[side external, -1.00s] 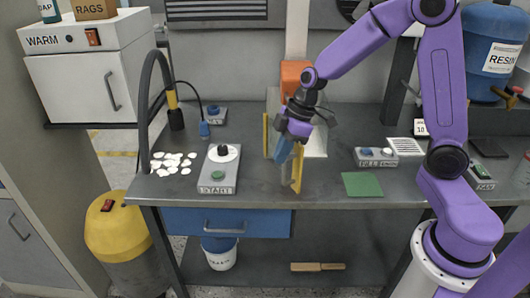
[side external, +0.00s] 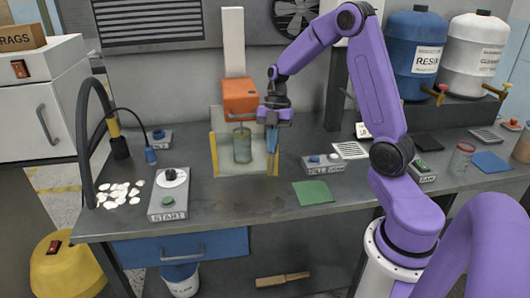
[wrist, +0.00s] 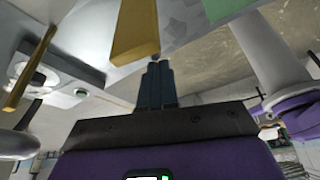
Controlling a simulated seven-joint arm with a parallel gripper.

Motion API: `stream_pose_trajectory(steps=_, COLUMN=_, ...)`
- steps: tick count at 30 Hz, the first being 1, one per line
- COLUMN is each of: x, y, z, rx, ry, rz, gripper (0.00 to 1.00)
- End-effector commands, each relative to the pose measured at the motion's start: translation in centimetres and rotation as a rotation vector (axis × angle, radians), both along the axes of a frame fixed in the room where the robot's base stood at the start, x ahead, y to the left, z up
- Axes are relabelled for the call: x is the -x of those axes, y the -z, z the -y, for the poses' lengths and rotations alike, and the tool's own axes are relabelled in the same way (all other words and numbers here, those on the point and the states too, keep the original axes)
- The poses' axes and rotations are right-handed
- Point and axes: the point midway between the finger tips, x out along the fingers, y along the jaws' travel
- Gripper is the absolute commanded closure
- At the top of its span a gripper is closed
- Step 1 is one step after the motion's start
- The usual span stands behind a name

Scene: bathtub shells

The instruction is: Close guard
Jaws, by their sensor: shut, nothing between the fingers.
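The guard (side external: 276,163) shows as upright yellow-edged panels at both sides of the press, with a clear-looking area between them. The press has an orange head (side external: 239,98) on a pale column, and a greyish cylinder (side external: 242,147) stands beneath the head. My gripper (side external: 272,148) points down beside the right yellow edge, with its blue fingers shut and empty. In the wrist view the shut fingertips (wrist: 157,66) are close to a wide yellow bar (wrist: 135,32). I cannot tell whether they touch it. The guard's exact position is hard to read.
A START box (side external: 168,195) and several white shells (side external: 118,193) lie left of the press. A FILL box (side external: 325,163) and a green mat (side external: 312,192) lie to the right. A black hose (side external: 83,130) arches at the left. The front middle bench is clear.

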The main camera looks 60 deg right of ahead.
Motion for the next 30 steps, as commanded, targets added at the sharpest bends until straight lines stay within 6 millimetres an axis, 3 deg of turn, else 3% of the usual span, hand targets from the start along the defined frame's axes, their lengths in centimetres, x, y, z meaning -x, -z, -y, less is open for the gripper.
stream_pose_trajectory(steps=6, x=-1.0, y=0.0, z=2.3, rx=0.000, ry=0.004, rz=0.000, gripper=1.00)
stream_pose_trajectory(steps=12, x=-1.6, y=0.0, z=3.4, rx=0.001, ry=0.004, rz=0.001, gripper=1.00)
stream_pose_trajectory(steps=30, x=-2.0, y=-0.1, z=4.2, rx=0.008, ry=0.011, rz=0.009, gripper=1.00)
